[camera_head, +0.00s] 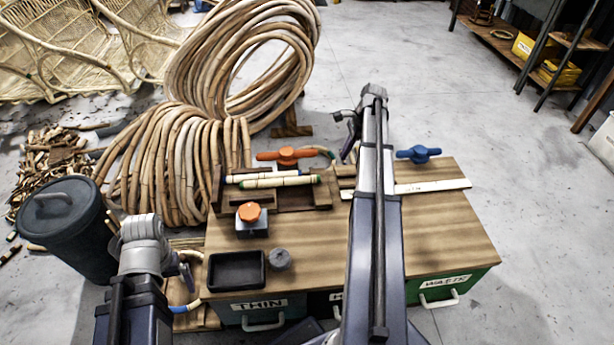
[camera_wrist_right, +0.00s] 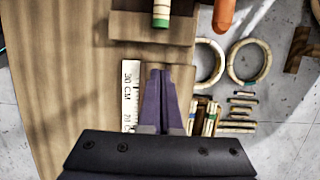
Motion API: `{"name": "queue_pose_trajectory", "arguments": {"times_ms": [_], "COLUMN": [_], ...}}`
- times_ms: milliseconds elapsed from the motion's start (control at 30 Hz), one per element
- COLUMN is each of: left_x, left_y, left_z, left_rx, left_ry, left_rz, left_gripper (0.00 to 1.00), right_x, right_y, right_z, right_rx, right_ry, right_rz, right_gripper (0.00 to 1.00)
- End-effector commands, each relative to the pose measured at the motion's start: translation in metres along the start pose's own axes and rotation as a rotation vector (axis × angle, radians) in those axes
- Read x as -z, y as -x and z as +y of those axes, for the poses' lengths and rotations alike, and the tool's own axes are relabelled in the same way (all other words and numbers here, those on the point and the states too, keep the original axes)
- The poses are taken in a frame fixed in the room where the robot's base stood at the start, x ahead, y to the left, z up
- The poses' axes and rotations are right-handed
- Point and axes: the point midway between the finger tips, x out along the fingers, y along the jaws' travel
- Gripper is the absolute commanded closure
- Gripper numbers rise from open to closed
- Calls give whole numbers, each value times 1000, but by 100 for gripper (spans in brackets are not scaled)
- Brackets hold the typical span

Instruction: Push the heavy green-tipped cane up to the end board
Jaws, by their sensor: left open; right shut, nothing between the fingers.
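The green-tipped cane (camera_head: 278,182) lies across the wooden jig on the bench, beside a second pale cane (camera_head: 262,176). Its green end also shows at the top of the right wrist view (camera_wrist_right: 161,20). A dark upright board (camera_head: 217,188) stands at the jig's left end; I cannot tell whether the cane touches it. My right gripper (camera_head: 351,138) is shut and empty, to the right of the cane's end and apart from it; its purple fingers show in the wrist view (camera_wrist_right: 164,115). My left gripper (camera_head: 188,278) is open and empty at the bench's front left.
An orange handle (camera_head: 285,156) lies behind the canes and a blue handle (camera_head: 418,154) at the right. An orange-topped block (camera_head: 249,218), black tray (camera_head: 236,271) and grey cylinder (camera_head: 280,259) stand in front. A white ruler (camera_wrist_right: 130,90) lies beside my right fingers. The bench's right front is clear.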

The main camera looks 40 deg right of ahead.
Motion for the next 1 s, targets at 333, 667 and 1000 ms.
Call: {"name": "queue_pose_trajectory", "arguments": {"times_ms": [333,667,1000], "left_x": [1,4,7], "left_y": [-15,-63,-98], "left_z": [2,8,12], "left_rx": [-1,-6,-8], "left_ry": [-2,-11,-9], "left_rz": [1,4,5], "left_gripper": [0,0,0], "right_x": [8,8,2], "right_y": [-13,-63,-102], "right_z": [5,5,5], "right_rx": [0,-1,-1], "right_ry": [4,3,5], "right_rz": [-1,-1,-1], "right_gripper": [100,100,100]}}
